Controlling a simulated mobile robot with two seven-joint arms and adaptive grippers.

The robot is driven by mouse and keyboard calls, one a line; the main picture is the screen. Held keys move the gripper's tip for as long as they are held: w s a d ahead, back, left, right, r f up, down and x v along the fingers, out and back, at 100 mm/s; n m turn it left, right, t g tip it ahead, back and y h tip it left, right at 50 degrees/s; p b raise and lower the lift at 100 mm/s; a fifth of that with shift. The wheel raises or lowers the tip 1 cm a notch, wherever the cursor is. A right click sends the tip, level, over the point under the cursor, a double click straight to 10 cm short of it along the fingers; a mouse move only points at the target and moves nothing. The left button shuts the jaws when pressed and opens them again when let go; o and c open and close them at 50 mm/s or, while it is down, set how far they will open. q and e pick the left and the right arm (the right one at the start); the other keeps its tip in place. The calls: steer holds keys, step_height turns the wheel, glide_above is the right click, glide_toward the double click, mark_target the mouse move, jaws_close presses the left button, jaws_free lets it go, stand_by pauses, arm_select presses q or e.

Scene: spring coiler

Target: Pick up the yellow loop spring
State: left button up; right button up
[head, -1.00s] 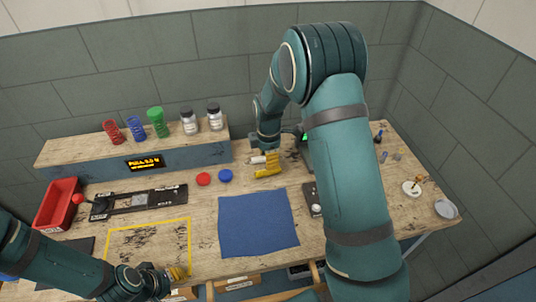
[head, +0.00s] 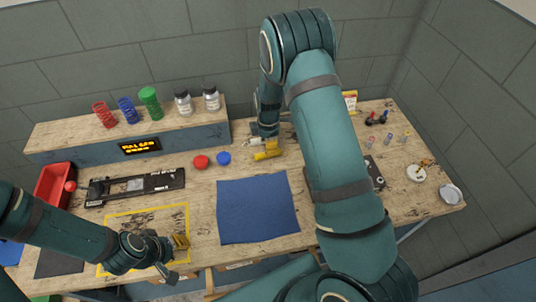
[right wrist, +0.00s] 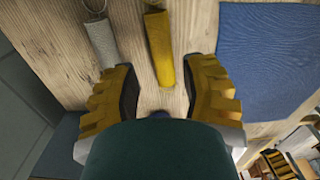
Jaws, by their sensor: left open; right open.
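The yellow loop spring (right wrist: 160,45) is a matte yellow cylinder lying on the wooden bench in the right wrist view. It lies ahead of and between the two yellow-padded fingers of my right gripper (right wrist: 163,82), which is open, with bare wood on both sides of the spring. A grey loop spring (right wrist: 101,42) with a wire loop at its end lies to its left. In the head view my right gripper (head: 266,151) is low over the bench, and its yellow fingers are hard to tell from the spring. My left gripper (head: 180,243) is open and empty, near the yellow outline's right edge.
A blue mat (head: 257,208) lies in front of my right gripper. Red (head: 201,162) and blue (head: 224,158) round pieces sit to its left. A raised shelf (head: 60,140) holds coloured springs and jars. A black fixture (head: 135,187) and red bin (head: 52,185) are left; small parts lie right.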

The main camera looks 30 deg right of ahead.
steer(key=shift+s+a+f, duration=0.1)
steer(key=shift+f, duration=2.65)
jaws_close()
